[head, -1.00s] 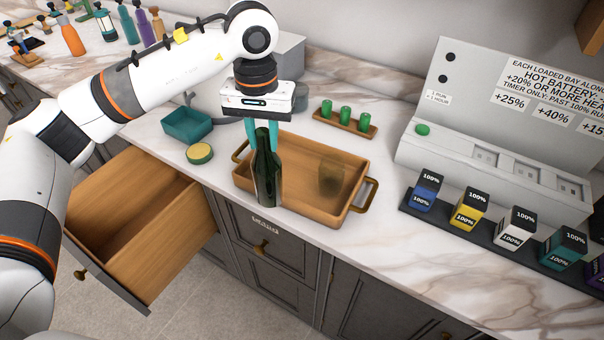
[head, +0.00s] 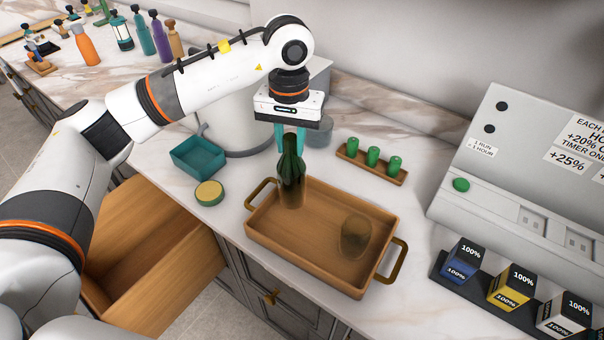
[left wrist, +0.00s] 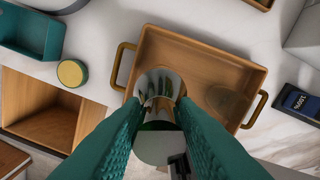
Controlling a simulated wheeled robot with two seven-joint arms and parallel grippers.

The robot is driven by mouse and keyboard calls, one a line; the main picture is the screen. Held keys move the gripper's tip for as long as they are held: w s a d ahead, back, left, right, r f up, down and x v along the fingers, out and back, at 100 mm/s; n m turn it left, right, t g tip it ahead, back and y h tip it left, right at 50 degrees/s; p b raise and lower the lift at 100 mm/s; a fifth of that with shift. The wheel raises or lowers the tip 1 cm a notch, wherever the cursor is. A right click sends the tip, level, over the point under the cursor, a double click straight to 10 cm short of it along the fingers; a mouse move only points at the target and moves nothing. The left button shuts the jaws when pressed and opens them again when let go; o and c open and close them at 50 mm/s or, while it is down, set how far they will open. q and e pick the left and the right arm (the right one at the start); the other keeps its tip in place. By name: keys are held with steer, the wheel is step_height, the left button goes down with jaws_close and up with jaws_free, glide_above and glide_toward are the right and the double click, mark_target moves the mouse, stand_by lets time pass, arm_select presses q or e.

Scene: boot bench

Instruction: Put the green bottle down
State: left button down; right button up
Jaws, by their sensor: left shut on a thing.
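The dark green bottle (head: 291,180) is upright in the head view, held by its neck in my left gripper (head: 290,138). Its base shows against the back left part of the wooden tray (head: 302,270); I cannot tell whether it touches the tray floor. In the left wrist view the bottle (left wrist: 159,85) is seen from above between the teal fingers, over one end of the tray (left wrist: 195,50). A see-through brownish glass (head: 355,236) stands in the right part of the tray. My right gripper is not in view.
A teal bin (head: 198,157) and a round yellow-topped tin (head: 209,193) are left of the tray. A rack of green cylinders (head: 371,163) is behind it. Battery blocks (head: 463,261) stand at right. An open drawer (head: 150,255) juts out at front left.

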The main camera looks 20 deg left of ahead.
mark_target(291, 165)
arm_select(q)
steer(key=shift+s+d+f, duration=0.1)
steer(key=shift+s+f, duration=0.35)
steer(key=shift+f, duration=0.35)
steer(key=shift+f+p, duration=0.35)
steer(key=f, duration=0.1)
steer(key=f+p, duration=0.1)
steer(key=f, duration=0.1)
steer(key=shift+w+f, duration=0.2)
steer(key=shift+w, duration=0.1)
steer(key=shift+f, duration=0.1)
steer(key=shift+s+f, duration=0.1)
steer(key=c, duration=1.1)
jaws_free()
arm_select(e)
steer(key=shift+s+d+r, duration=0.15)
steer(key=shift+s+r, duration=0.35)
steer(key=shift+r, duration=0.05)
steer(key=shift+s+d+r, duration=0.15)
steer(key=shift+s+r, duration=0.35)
